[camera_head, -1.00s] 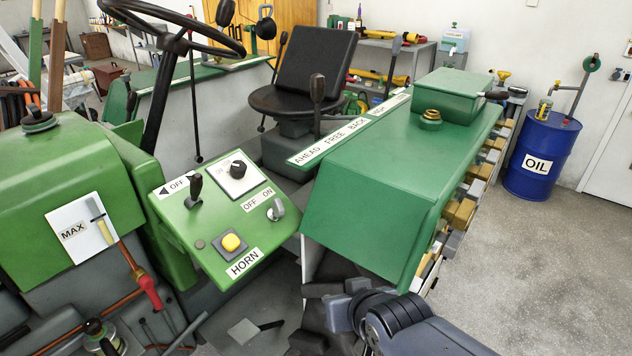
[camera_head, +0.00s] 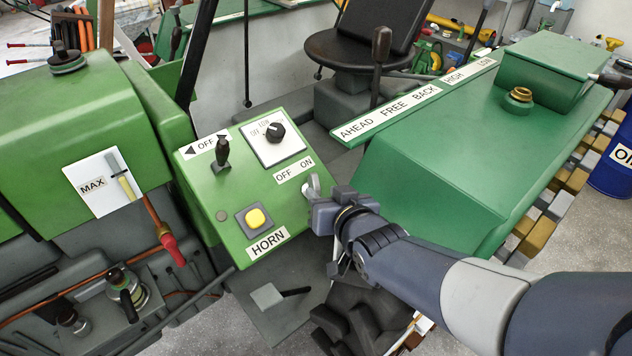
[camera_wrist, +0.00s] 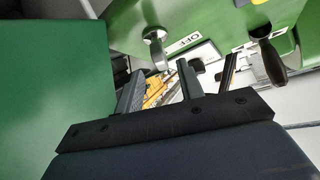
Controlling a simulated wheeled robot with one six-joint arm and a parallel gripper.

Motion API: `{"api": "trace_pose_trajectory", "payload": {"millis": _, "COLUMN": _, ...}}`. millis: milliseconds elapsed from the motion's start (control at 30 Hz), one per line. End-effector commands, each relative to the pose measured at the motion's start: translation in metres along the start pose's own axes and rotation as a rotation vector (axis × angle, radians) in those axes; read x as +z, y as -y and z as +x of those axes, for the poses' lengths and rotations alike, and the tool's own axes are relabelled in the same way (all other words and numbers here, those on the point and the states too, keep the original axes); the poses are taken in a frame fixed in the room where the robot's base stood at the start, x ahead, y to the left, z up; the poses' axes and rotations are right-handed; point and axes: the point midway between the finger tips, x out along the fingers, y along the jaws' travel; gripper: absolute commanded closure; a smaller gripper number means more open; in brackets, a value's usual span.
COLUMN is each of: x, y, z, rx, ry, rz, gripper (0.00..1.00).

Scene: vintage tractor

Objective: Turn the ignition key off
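The ignition key (camera_head: 312,187) is a small grey metal handle on the green control panel (camera_head: 215,183), beside the OFF ON label (camera_head: 294,170). It also shows in the wrist view (camera_wrist: 155,47), just ahead of my fingertips. I cannot tell clearly whether it points to OFF or ON. My gripper (camera_head: 318,207) is just below and to the right of the key in the head view. In the wrist view my gripper (camera_wrist: 158,78) is open, its dark fingers apart with nothing held. The key lies in line with the gap; contact is not visible.
The panel also has a black lever (camera_head: 221,155), a black knob (camera_head: 275,132) and a yellow horn button (camera_head: 256,218). A large green housing (camera_head: 430,175) stands close to the right of my gripper. A grey pedal (camera_head: 267,296) lies below.

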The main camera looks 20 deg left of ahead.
Motion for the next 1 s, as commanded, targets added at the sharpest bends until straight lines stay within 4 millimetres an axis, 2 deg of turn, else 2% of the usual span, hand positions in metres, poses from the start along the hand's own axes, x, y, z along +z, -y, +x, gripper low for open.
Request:
{"api": "trace_pose_trajectory", "payload": {"millis": 200, "x": 0.000, "y": 0.000, "z": 0.028, "rx": 0.001, "ry": 0.003, "rz": 0.001, "gripper": 0.64}}
{"api": "trace_pose_trajectory", "payload": {"millis": 500, "x": 0.000, "y": 0.000, "z": 0.054, "rx": 0.001, "ry": 0.001, "rz": -0.001, "gripper": 0.64}}
{"api": "trace_pose_trajectory", "payload": {"millis": 900, "x": 0.000, "y": -0.001, "z": 0.060, "rx": 0.002, "ry": 0.000, "rz": 0.000, "gripper": 0.64}}
{"api": "trace_pose_trajectory", "payload": {"millis": 1000, "x": 0.000, "y": -0.001, "z": 0.060, "rx": 0.002, "ry": 0.000, "rz": 0.000, "gripper": 0.70}}
